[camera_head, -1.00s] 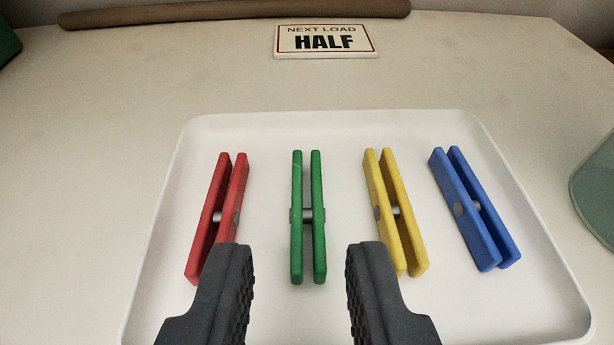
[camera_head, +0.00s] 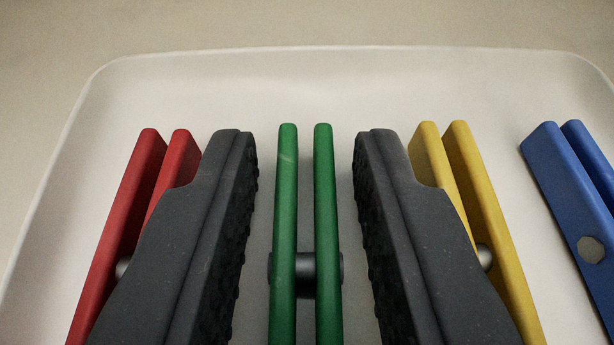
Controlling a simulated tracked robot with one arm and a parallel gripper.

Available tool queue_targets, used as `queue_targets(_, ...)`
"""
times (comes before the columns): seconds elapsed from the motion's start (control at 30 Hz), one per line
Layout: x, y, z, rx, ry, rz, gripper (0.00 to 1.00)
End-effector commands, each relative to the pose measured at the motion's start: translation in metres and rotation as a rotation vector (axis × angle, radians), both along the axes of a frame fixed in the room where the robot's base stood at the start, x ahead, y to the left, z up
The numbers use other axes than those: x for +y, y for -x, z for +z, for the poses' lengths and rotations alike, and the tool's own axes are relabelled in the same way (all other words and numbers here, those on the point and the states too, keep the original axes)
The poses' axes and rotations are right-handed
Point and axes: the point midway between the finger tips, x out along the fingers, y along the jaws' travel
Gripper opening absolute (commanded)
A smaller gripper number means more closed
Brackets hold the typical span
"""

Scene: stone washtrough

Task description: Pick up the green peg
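The green peg (camera_head: 286,200) has two parallel green bars joined by a dark metal pin. It lies in the white tray (camera_head: 330,62), pointing away from me, in the middle of the view. My gripper (camera_head: 307,150) is open, with one dark ridged finger on each side of the green peg. A gap shows between each finger and the peg, so neither touches it. The near end of the green peg runs out of the bottom of the picture.
A red peg (camera_head: 117,235) lies left of my left finger, partly hidden by it. A yellow peg (camera_head: 478,195) lies right of my right finger, also partly hidden. A blue peg (camera_head: 565,185) is farther right. The gaps beside the fingers are narrow.

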Motion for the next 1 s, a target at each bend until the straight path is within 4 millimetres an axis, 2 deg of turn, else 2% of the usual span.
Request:
queue_targets(0.13,0.000,0.000,0.000,0.000,0.000,0.000,0.25)
queue_targets(0.17,0.000,0.000,0.000,0.000,0.000,0.000,0.20)
queue_targets(0.23,0.000,0.000,0.000,0.000,0.000,0.000,0.00)
queue_targets(0.67,0.000,0.000,0.003,-0.001,-0.001,0.000,0.00)
queue_targets(0.87,0.000,0.000,0.017,-0.001,-0.001,-0.002,0.00)
queue_targets(1.0,0.000,0.000,0.033,-0.003,-0.002,-0.001,0.00)
